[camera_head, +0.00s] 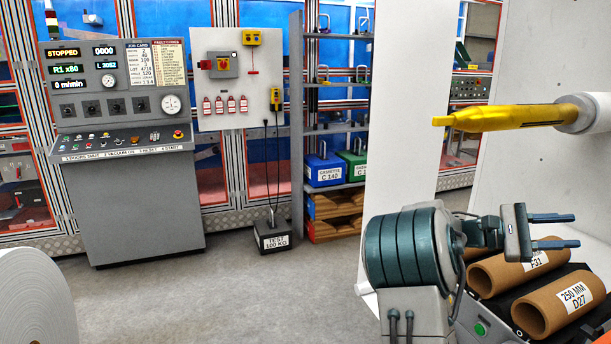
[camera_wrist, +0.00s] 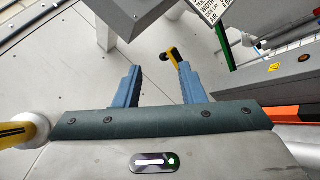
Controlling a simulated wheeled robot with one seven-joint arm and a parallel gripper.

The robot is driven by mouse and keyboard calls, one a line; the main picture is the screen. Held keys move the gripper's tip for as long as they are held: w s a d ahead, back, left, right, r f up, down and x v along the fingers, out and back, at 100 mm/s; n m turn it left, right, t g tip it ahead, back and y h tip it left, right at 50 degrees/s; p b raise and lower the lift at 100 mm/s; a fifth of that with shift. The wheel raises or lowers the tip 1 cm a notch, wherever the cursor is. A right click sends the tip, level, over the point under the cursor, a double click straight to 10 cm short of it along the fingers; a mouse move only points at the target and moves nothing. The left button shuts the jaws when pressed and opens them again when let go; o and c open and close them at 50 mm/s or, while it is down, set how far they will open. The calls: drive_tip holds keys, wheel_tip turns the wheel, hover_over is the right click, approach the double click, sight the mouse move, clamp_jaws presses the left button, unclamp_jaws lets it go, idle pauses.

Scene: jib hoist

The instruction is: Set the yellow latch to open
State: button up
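A small yellow lever with a dark round end (camera_wrist: 172,56), which I take to be the yellow latch, shows in the wrist view just beyond the tip of the right-hand finger. It slants up and left; part of it is hidden behind that finger. I cannot tell its setting, and I cannot pick it out surely in the head view. My gripper (camera_head: 576,230) reaches to the right in the head view, above the cardboard tubes. In the wrist view its blue fingers (camera_wrist: 158,70) are apart with nothing between them. I cannot tell whether a finger touches the lever.
A yellow shaft (camera_head: 500,118) juts leftward above my gripper. Cardboard tubes (camera_head: 560,302) lie on a dark rack below it. A grey box-like part (camera_wrist: 122,18) lies ahead in the wrist view. A control console (camera_head: 130,205) and a 100 kg test weight (camera_head: 273,238) stand farther back; the floor between is clear.

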drive_tip(key=s+a+f+m+t+y+p, duration=0.1)
drive_tip(key=s+a+f+t+y+p, duration=0.1)
drive_tip(key=s+a+f+t+y, duration=0.6)
drive_tip(key=s+a+f+m+t+y, duration=0.1)
drive_tip(key=s+a+y, duration=0.1)
drive_tip(key=a, duration=0.7)
drive_tip(key=s+a+f+t+y+p, duration=0.1)
drive_tip(key=a+y, duration=0.4)
drive_tip(key=a, duration=0.5)
drive_tip(key=s+a+f+m+t+y+p, duration=0.1)
drive_tip(key=s+a+f+t+y, duration=0.2)
drive_tip(key=a, duration=0.6)
drive_tip(key=shift+s+a+m, duration=0.25)
drive_tip(key=shift+s+m, duration=0.05)
drive_tip(key=shift+s, duration=0.6)
